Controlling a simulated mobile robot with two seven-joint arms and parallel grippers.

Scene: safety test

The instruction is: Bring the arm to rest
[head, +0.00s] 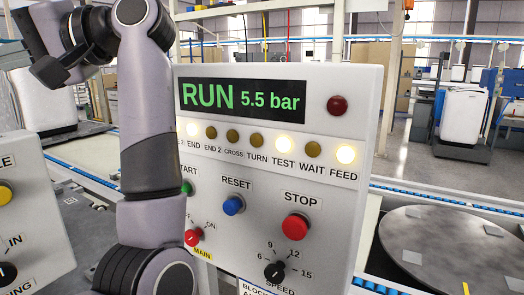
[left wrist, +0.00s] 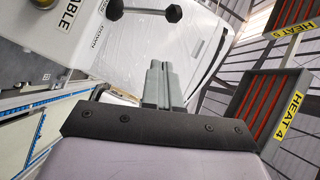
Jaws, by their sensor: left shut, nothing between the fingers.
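My left arm (head: 150,120) rises in front of a white control panel in the head view, bent at the top toward the upper left. It hides part of the panel's left side, including part of the START label. My left gripper (left wrist: 157,68) shows in the left wrist view with its grey fingers together and nothing between them. My right gripper is in neither view.
The control panel (head: 365,100) reads RUN 5.5 bar, with some lamps lit, a red STOP button (head: 296,226) and blue RESET button (head: 233,205). A round grey table (head: 450,240) stands right. Another panel (head: 35,220) stands left. A HEAT 4 unit (left wrist: 285,100) is right in the wrist view.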

